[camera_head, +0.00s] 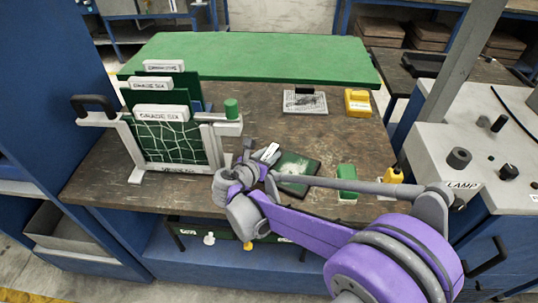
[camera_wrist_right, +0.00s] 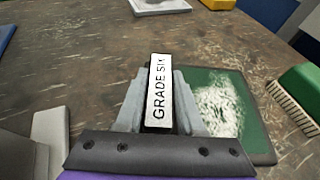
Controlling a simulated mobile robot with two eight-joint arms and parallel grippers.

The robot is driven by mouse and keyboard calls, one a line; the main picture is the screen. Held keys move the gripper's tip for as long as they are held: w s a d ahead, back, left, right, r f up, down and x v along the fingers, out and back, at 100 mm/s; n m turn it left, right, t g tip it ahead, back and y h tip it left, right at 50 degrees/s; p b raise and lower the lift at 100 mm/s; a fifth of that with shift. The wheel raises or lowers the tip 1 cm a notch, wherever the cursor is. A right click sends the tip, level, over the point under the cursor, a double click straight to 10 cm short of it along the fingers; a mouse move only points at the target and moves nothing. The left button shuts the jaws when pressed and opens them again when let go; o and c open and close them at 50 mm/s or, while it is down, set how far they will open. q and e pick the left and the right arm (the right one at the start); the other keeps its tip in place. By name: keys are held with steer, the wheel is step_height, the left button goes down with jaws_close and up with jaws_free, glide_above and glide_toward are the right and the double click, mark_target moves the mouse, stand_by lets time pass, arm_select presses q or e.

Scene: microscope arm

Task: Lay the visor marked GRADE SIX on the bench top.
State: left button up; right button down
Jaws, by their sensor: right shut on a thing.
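The visor marked GRADE SIX is a dark green panel (camera_head: 296,166) with a pale patch and a white tab along its left edge. The tab (camera_wrist_right: 158,92) reads GRADE SIX in the right wrist view, with the panel (camera_wrist_right: 218,108) to its right. My right gripper (camera_head: 262,170) is shut on the tab, a finger on either side in the wrist view (camera_wrist_right: 158,112). The visor lies flat at the bench top (camera_head: 245,120); I cannot tell whether it fully touches. My left gripper is not in view.
A white rack (camera_head: 218,118) at the left holds several upright green plates with white tabs. A green brush (camera_head: 347,178) stands right of the visor. A yellow block (camera_head: 358,102) and a grey pad (camera_head: 305,102) sit behind. A lamp console (camera_head: 490,150) is at the right.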

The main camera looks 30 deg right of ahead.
steer(key=c, duration=0.5)
jaws_free()
steer(key=v, duration=1.1)
steer(key=shift+r+p, duration=0.1)
steer(key=shift+p, duration=0.25)
steer(key=shift+s+a+r, duration=0.2)
steer(key=shift+s+a, duration=0.1)
steer(key=shift+a, duration=0.1)
